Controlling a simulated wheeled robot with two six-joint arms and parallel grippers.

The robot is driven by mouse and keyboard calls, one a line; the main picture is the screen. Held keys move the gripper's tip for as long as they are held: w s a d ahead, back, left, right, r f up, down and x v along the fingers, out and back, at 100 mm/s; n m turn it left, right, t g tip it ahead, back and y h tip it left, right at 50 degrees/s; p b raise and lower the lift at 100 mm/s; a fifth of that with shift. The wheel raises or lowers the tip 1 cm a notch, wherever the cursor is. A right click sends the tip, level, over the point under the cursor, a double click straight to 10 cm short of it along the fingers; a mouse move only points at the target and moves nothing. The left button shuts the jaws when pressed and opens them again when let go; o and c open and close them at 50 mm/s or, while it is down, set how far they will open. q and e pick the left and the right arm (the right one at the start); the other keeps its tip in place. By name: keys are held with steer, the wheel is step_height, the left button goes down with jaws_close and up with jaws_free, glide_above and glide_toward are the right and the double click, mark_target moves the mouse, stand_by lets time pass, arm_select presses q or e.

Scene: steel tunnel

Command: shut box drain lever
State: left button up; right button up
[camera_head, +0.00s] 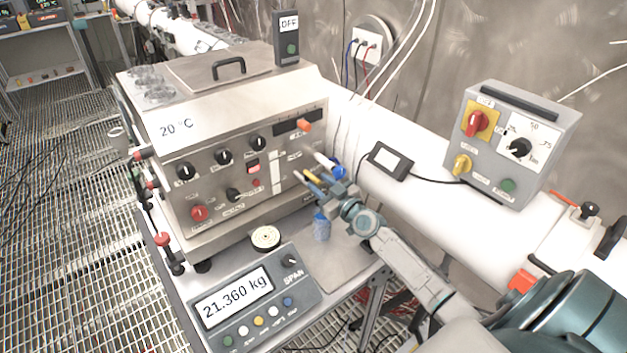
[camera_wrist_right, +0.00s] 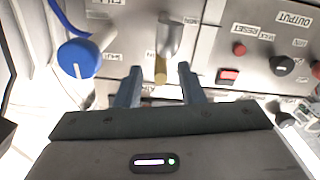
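The steel box (camera_head: 270,150) stands on the bench with a "20 °C" label on its sloped top. On its right front, a metal lever with a yellow tip (camera_wrist_right: 161,68) points toward my right gripper. A plate beside it reads "SHUT", though the other lettering is hard to read. My right gripper (camera_head: 315,181) is at the box's lower right front. In the right wrist view its fingers are apart, one on each side of the yellow tip, with gaps visible. In the head view the fingers partly hide the lever. My left gripper is not in view.
A blue knob (camera_wrist_right: 77,57) sits close beside the lever. A red button (camera_wrist_right: 228,76) is on the other side. A scale display (camera_head: 252,303) reading 21.360 kg stands in front of the box. A grey switch box (camera_head: 515,140) sits on the white pipe at right.

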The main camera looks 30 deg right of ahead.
mark_target(308, 173)
steer(key=shift+w+a, duration=0.2)
steer(key=shift+w, duration=1.65)
steer(key=shift+c, duration=0.2)
steer(key=shift+r, duration=0.1)
jaws_close()
